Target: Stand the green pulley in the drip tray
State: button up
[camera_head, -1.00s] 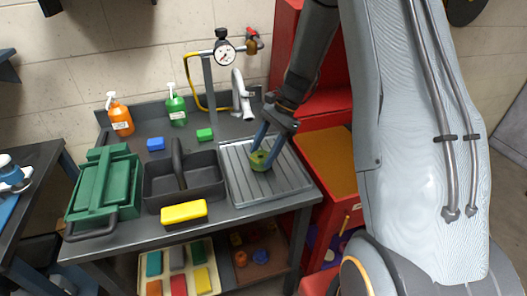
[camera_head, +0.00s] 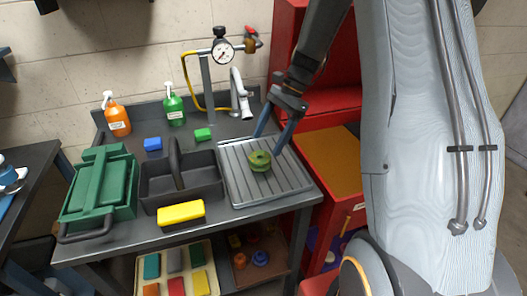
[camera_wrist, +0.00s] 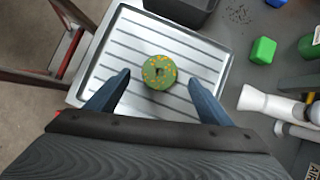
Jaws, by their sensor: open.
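The green pulley (camera_head: 260,160) stands in the ribbed grey drip tray (camera_head: 240,196) at the right end of the bench. In the wrist view the pulley (camera_wrist: 159,72) shows its round face with a centre hole and yellow specks, near the middle of the tray (camera_wrist: 120,31). My gripper (camera_head: 267,142) is open above and behind the pulley. In the wrist view its blue fingers (camera_wrist: 158,79) are spread wide on either side, apart from the pulley. Nothing is held.
A dark caddy (camera_head: 205,184) stands left of the tray, with a yellow block (camera_head: 181,212) at its front. A green block (camera_head: 203,134), a blue block (camera_head: 153,144), bottles and a green toolbox (camera_head: 100,187) are on the bench. A tap (camera_head: 241,95) rises behind the tray.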

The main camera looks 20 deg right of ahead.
jog(key=s+b+v, duration=0.1)
jog(key=b+v, duration=0.1)
jog(key=v, duration=0.4)
jog(key=s+a+f+n+t+h, duration=0.1)
jog(key=s+a+f+n+h, duration=0.1)
jog(key=s+n, duration=0.5)
jog(key=s+a+f+n+t+h, duration=0.2)
jog(key=s+a+f+n+h, duration=0.1)
jog(key=s+n, duration=0.5)
jog(key=s+a, duration=0.1)
jog(key=s, duration=0.2)
jog(key=shift+h, duration=0.4)
jog(key=shift+s+a+f, duration=0.1)
jog(key=shift+a+f, duration=0.05)
jog(key=shift+c, duration=0.2)
